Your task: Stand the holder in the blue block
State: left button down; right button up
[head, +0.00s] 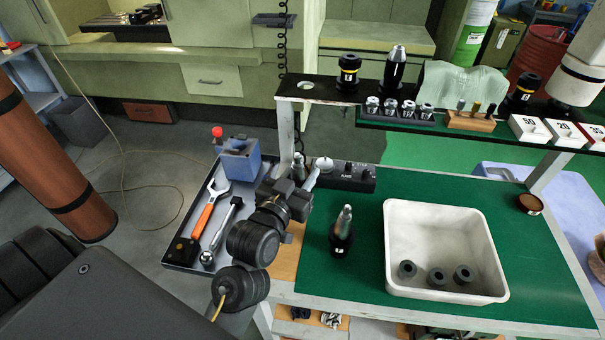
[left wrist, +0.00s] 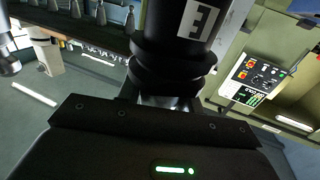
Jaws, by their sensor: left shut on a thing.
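The blue block (head: 240,163) sits at the back of the dark tray, left of the green table, with a red-knobbed lever beside it. My left gripper (head: 306,173) is to its right, near the table's back left corner. It is shut on a black holder, which shows large in the left wrist view (left wrist: 180,45) with a white label. In the head view, the gripper and wrist hide much of this holder. The holder is apart from the blue block. The block's top opening is too small to make out. My right gripper is not in view.
Another holder (head: 342,236) stands on the green mat beside a white bin (head: 394,272) with black rings. The tray (head: 178,252) holds an orange-handled wrench (head: 208,211) and another tool. A black box (head: 350,178) and the raised shelf (head: 318,93) are close to my gripper.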

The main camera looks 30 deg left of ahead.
pick_arm(q)
jog(key=w+a+r+n+y+p, duration=0.1)
jog(key=w+a+y+p, duration=0.1)
jog(key=a, duration=0.8)
jog(key=w+a+r+n+g+y+p, duration=0.1)
jog(key=w+a+n+y+p, duration=0.1)
jog(key=w+a, duration=0.5)
jog(key=w+a+r+n+g+y+p, duration=0.1)
jog(key=w+a+y+p, duration=0.3)
jog(key=a, duration=0.9)
jog(key=shift+w+r+n+p, duration=0.2)
jog(key=shift+w+n+p, duration=0.5)
jog(key=shift+p, duration=0.3)
jog(key=shift+f, duration=0.15)
notch_tip(320, 180, down, 10)
jog(key=b, duration=0.8)
jog(key=shift+b, duration=0.35)
